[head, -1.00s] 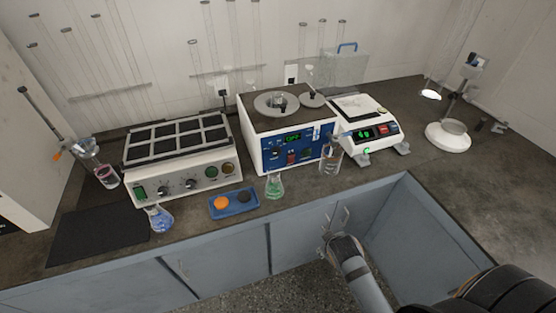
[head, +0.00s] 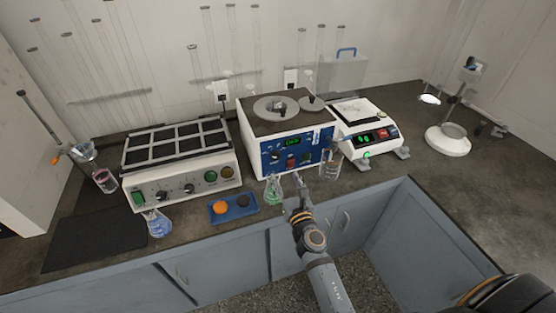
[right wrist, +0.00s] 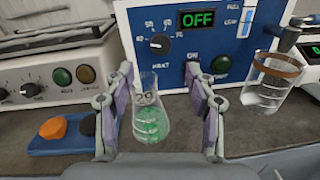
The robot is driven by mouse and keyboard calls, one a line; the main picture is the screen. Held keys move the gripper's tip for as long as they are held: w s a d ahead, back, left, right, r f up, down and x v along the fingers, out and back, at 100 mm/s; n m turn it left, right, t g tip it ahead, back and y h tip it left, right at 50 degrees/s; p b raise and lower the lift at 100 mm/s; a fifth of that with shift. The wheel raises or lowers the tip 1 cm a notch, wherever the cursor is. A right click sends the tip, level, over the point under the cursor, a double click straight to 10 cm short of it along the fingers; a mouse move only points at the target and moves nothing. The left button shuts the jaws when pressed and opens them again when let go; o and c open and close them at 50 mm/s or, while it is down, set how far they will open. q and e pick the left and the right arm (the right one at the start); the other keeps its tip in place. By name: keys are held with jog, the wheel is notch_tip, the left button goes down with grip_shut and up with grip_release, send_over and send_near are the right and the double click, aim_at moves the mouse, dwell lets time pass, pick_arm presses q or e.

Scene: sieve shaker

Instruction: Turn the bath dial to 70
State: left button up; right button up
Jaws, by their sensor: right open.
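The water bath (head: 290,140) is a white box with a blue front panel at the middle of the bench. Its black dial (right wrist: 160,44) is at the upper left of the panel in the right wrist view, with numbers around it. The display (right wrist: 198,18) reads OFF. My right gripper (right wrist: 163,90) is open and empty, in front of the panel and below the dial. A flask with green contents (right wrist: 150,115) shows between its fingers, apparently beyond them; I cannot tell the exact gap. My right gripper also shows in the head view (head: 301,185). My left gripper is not in view.
A beaker (right wrist: 268,85) stands right of the flask. A blue tray (head: 233,214) with an orange and a dark piece lies to the left. A white shaker with a black grid top (head: 180,148) and a balance (head: 372,138) flank the bath.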

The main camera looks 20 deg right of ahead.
aim_at(277, 157)
jog(key=w, duration=0.9)
jog(key=shift+w+d, duration=0.25)
jog(key=shift+w, duration=0.05)
jog(key=shift+c, duration=0.2)
jog(key=c, duration=1.1)
jog(key=m+p, duration=0.1)
jog(key=m, duration=0.2)
jog(key=shift+r+m, duration=0.1)
jog(key=shift+m, duration=0.2)
jog(key=shift+m+p, duration=0.5)
jog(key=shift+m, duration=1)
jog(key=shift+g, duration=0.3)
